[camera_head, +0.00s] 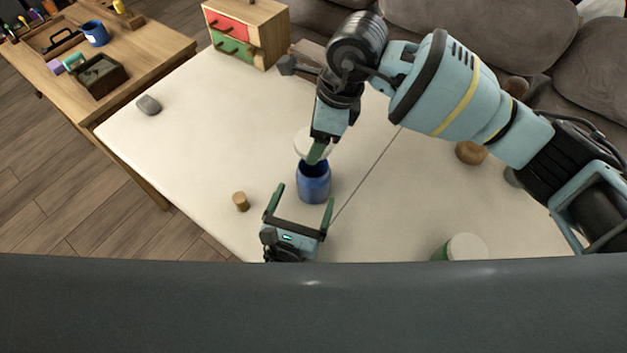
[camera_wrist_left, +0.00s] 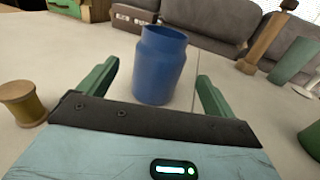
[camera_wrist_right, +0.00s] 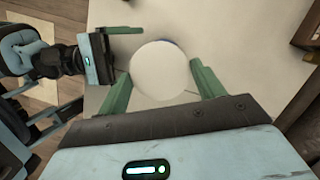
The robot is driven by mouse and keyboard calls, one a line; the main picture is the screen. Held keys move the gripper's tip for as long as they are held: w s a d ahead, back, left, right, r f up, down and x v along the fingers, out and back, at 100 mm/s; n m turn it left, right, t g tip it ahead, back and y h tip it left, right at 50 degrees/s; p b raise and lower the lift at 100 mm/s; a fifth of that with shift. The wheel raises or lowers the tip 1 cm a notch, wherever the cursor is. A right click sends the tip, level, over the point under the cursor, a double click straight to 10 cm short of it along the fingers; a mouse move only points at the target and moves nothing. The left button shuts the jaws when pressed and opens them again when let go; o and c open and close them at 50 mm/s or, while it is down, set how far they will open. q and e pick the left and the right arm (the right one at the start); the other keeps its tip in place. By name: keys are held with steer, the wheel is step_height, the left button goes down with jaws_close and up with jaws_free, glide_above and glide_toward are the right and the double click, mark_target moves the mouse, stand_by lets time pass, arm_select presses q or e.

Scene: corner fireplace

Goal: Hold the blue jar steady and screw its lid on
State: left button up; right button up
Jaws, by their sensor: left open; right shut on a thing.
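The blue jar (camera_head: 313,186) stands upright and open-topped on the pale table (camera_head: 210,120); it also shows in the left wrist view (camera_wrist_left: 160,70). My left gripper (camera_head: 304,195) is open, its fingers (camera_wrist_left: 157,72) pointing at the jar from the near side, apart from it. My right gripper (camera_head: 314,150) is shut on the round white lid (camera_head: 306,138) and holds it over the jar's mouth. The lid fills the space between the fingers in the right wrist view (camera_wrist_right: 160,72), with a sliver of blue behind its edge. The left wrist view shows no lid on the rim.
A small wooden spool (camera_head: 241,202) stands left of the jar. A green jar with a white top (camera_head: 465,247) is at the near right, a brown round object (camera_head: 470,153) at the right. A grey stone (camera_head: 149,105) and drawer box (camera_head: 250,38) lie farther back. The table's left side is mostly clear.

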mark_target(318, 164)
arm_select(q)
steer(key=x, duration=0.7)
steer(key=shift+w, duration=0.2)
steer(key=c, duration=1.4)
steer(key=shift+c, duration=0.4)
arm_select(e)
steer(key=shift+f, duration=2.5)
